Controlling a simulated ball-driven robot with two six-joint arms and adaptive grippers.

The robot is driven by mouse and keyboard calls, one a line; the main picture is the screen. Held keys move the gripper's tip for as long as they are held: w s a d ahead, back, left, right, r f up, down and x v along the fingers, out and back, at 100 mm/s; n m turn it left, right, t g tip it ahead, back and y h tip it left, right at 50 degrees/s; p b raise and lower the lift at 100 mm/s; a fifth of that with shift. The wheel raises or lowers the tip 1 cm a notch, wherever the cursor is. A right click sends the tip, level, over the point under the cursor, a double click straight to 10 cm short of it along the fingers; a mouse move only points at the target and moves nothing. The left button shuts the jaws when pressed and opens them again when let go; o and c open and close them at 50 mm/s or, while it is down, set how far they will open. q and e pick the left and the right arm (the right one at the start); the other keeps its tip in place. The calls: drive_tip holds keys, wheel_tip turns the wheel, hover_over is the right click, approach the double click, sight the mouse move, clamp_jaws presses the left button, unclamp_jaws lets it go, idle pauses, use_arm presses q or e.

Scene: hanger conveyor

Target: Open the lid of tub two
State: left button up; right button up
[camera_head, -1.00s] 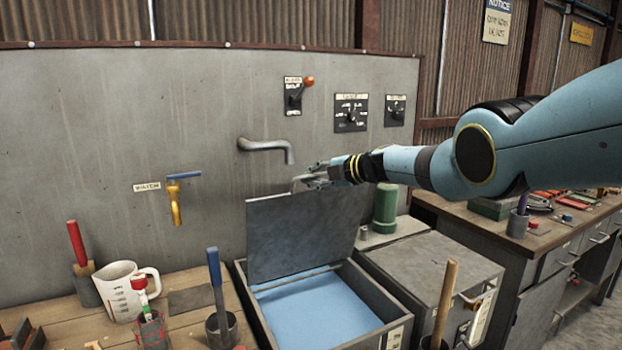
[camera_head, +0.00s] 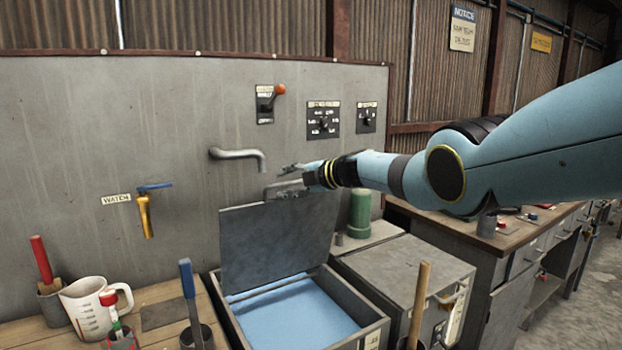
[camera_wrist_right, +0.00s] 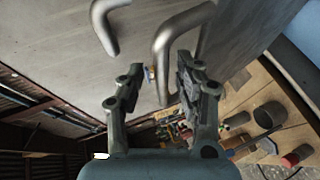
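The open tub (camera_head: 352,336) at the bottom centre of the head view has blue liquid (camera_head: 295,312) in it. Its grey lid (camera_head: 280,245) stands up, tilted, at the tub's back edge. A metal handle (camera_head: 283,188) is at the lid's top edge. My right gripper (camera_head: 288,171) is at the handle, slightly above it. In the right wrist view its two fingers (camera_wrist_right: 158,90) are spread apart. The bent handle bar (camera_wrist_right: 160,50) reaches in between them, with no clear grip on it. The tubs' label numbers are unreadable. My left gripper is out of view.
A closed tub (camera_head: 400,265) stands right of the open one. A spout (camera_head: 240,154) juts from the wall just left of the gripper. A green cylinder (camera_head: 360,212) stands behind. A measuring jug (camera_head: 88,305) and holders with tools are on the left bench.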

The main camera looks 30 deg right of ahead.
drive_tip(key=v, duration=1.1)
drive_tip(key=shift+s+r, duration=0.2)
drive_tip(key=shift+s, duration=0.05)
